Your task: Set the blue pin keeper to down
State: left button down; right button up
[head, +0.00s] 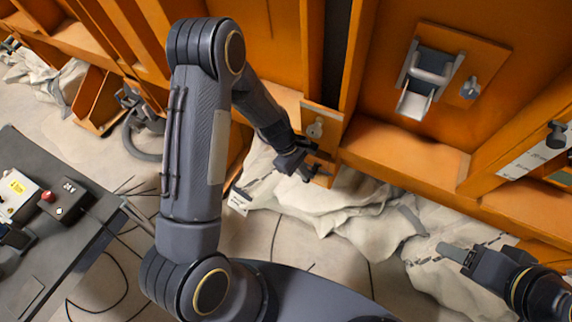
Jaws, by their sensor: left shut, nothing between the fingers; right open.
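I cannot make out any part that is clearly blue, so I cannot tell which fitting is the blue pin keeper. A small grey fitting (315,130) sits on an orange plate just above my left gripper. Another grey fitting (470,88) sits beside a metal latch bracket (431,72) on an orange panel at the upper right. My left gripper (306,173) is shut and empty, close to the orange frame below the first fitting; contact cannot be told. My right gripper (452,252) is open and empty, low at the right over the pale cloth.
Crumpled pale cloth (350,222) lies along the foot of the orange frame. A dark knob (556,133) sits at the right edge. A dark table (75,265) with a control box (66,198) and red button stands at the left. Cables cross the tiled floor.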

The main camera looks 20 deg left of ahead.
pick_arm(q)
jog(key=shift+d+f+b, duration=0.9)
jog(key=shift+d+f, duration=0.05)
jog(key=shift+d, duration=0.05)
jog(key=shift+w+d+f+b, duration=0.2)
jog(key=shift+d+f+b, duration=0.55)
jog(key=shift+f+b, duration=0.25)
dwell(0.3)
